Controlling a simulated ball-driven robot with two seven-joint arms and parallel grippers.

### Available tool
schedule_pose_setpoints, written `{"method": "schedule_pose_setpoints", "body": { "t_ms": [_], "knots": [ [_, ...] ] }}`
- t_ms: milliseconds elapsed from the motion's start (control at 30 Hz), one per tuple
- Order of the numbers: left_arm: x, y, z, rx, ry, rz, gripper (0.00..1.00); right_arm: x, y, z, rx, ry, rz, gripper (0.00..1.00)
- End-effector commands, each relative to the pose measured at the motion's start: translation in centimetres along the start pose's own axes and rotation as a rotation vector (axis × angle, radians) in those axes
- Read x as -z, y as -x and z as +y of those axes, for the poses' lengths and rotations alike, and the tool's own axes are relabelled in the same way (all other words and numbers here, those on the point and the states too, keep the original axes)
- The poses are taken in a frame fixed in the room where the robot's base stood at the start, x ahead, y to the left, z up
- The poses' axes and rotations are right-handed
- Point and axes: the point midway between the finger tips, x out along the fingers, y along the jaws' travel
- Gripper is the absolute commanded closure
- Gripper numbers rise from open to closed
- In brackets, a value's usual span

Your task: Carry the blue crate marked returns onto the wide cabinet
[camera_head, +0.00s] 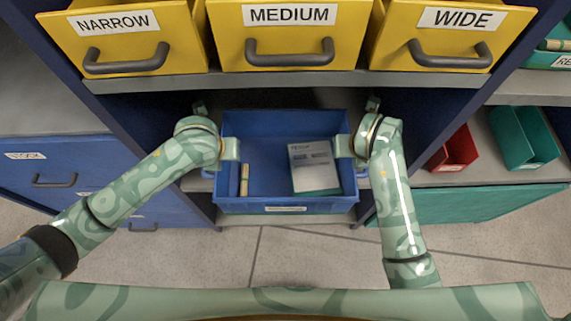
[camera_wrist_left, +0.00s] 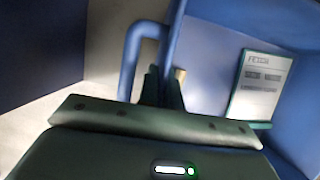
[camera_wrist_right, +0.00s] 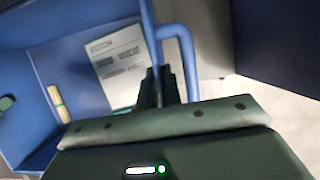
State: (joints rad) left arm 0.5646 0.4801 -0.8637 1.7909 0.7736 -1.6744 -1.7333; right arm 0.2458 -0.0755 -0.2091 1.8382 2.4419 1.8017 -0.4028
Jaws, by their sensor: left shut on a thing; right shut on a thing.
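The blue crate (camera_head: 270,128) is in the middle of the head view, below the yellow drawers. It holds a white-and-green labelled card or booklet (camera_head: 314,165) and a small tan piece (camera_head: 244,180). A label on its front is too small to read. The wide cabinet cannot be identified for certain.
Yellow drawers marked NARROW (camera_head: 128,45), MEDIUM (camera_head: 275,45) and WIDE (camera_head: 440,45) are above the crate. A red bin (camera_head: 456,150) and a teal bin (camera_head: 523,138) stand on a shelf at the right. Blue uprights flank the bay. Grey floor (camera_head: 290,255) lies in front.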

Motion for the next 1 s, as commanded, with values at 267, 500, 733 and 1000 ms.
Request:
{"method": "schedule_pose_setpoints", "body": {
  "t_ms": [267,500,733,1000],
  "knots": [
    [-0.2,0.0,0.2,-0.005,0.003,-0.004,1.00,0.1,0.0,0.1,-0.003,0.002,0.002,1.00],
    [-0.3,0.2,0.2,-0.005,0.004,-0.007,1.00,-0.1,0.2,0.1,-0.003,0.002,-0.002,1.00],
    [-1.4,2.4,0.2,-0.004,0.004,-0.026,1.00,-1.1,2.4,0.1,-0.003,0.003,-0.020,1.00],
    [-3.2,6.2,0.2,-0.004,0.004,-0.056,1.00,-2.9,6.3,0.1,-0.002,0.003,-0.050,1.00]
  ]
}}
